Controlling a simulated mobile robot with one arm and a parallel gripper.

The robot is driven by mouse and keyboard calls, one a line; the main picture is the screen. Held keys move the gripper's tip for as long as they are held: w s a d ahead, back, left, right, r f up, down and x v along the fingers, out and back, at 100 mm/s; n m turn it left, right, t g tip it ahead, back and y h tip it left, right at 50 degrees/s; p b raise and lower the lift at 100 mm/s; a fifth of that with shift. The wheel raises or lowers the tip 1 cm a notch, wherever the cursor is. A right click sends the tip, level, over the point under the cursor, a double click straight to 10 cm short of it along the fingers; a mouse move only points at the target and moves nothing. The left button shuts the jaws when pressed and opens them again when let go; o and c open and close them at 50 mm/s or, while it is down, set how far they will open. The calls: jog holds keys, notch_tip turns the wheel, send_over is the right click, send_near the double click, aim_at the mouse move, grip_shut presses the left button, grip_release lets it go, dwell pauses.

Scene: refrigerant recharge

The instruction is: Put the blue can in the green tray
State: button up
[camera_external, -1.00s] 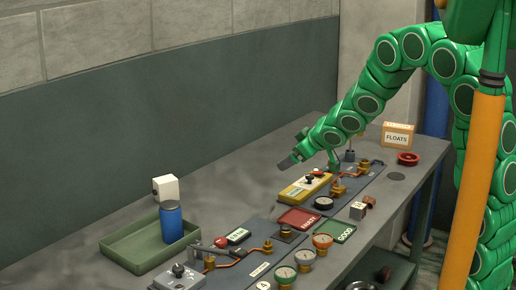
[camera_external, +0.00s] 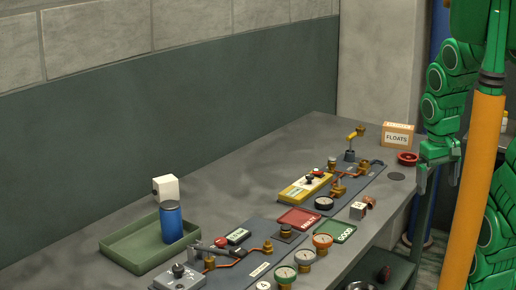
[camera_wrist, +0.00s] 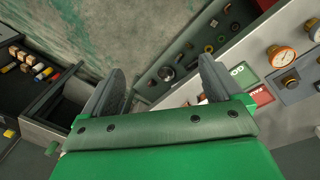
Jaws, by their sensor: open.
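The blue can (camera_external: 171,224) stands upright in the green tray (camera_external: 125,250), near the tray's right side, at the left end of the bench in the external view. My gripper (camera_external: 437,187) hangs at the right end of the bench, beside its edge and far from the can. It points down. In the wrist view my gripper (camera_wrist: 165,85) shows its two fingers spread apart with nothing between them. The can and the tray are not in the wrist view.
A white block (camera_external: 166,188) stands behind the tray. Panels with gauges (camera_external: 285,274), a yellow device (camera_external: 305,187) and copper pipes fill the bench's middle. A FLOATS box (camera_external: 397,135) and a red ring (camera_external: 408,158) are at the right end. A lower shelf (camera_wrist: 190,60) holds several small parts.

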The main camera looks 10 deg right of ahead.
jog(key=s+a+r+g+y, duration=0.1)
jog(key=s+g, duration=0.1)
jog(key=s, duration=0.8)
jog(key=shift+r+m, duration=0.2)
jog(key=shift+m, duration=0.2)
